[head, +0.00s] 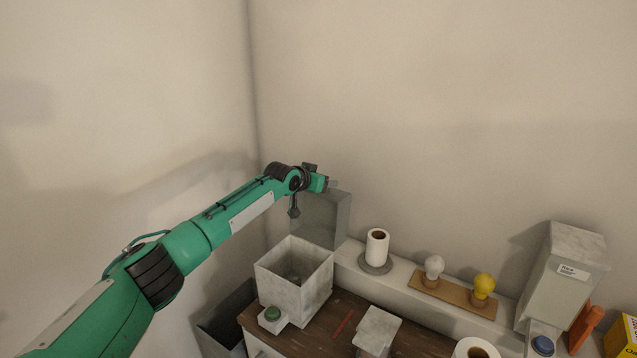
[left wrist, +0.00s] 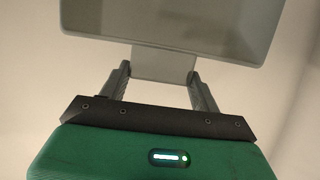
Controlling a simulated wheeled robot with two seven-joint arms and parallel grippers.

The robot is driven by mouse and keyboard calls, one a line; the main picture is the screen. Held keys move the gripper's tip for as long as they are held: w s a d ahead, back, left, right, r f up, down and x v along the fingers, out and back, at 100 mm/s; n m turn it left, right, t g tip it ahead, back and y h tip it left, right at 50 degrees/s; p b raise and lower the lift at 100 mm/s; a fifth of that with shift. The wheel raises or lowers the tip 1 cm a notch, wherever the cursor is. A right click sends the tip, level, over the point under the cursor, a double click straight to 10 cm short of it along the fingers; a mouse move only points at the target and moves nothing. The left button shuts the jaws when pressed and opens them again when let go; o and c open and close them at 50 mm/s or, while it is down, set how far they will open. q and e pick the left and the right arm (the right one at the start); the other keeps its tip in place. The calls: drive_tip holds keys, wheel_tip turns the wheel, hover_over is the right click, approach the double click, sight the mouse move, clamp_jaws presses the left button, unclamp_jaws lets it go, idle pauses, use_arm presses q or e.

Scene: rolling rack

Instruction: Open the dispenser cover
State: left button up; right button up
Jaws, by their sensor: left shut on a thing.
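A grey box-shaped dispenser (head: 325,222) stands against the back wall near the room corner. My left gripper (head: 332,184) is at its upper edge in the head view. In the left wrist view the dispenser cover (left wrist: 172,22) fills the top as a grey panel with a paler rim. A light grey tab (left wrist: 163,66) sticks out from the rim, and my left gripper's two fingers (left wrist: 160,85) are shut on it, one on each side. The inside of the dispenser is not visible. My right gripper is not in view.
A paper roll (head: 377,246) and two bulbs on a board (head: 450,292) are on the white ledge. A labelled pale container (head: 560,270) stands at right.

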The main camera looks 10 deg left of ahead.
use_arm(q)
drive_tip(key=shift+w+r, duration=0.15)
drive_tip(key=shift+r, duration=0.45)
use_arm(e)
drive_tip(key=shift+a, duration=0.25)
use_arm(q)
drive_tip(key=o, duration=1.2)
drive_tip(key=shift+o, duration=0.9)
drive_tip(key=shift+f, duration=0.25)
drive_tip(key=shift+a+f, duration=0.1)
drive_tip(key=shift+s+a+b, duration=0.2)
drive_tip(key=shift+s+b, duration=0.15)
drive_tip(key=shift+s, duration=0.3)
drive_tip(key=b+v, duration=0.4)
drive_tip(key=v, duration=0.8)
drive_tip(key=shift+s+r+b, duration=0.2)
drive_tip(key=shift+r+b, duration=0.15)
drive_tip(key=shift+r, duration=0.1)
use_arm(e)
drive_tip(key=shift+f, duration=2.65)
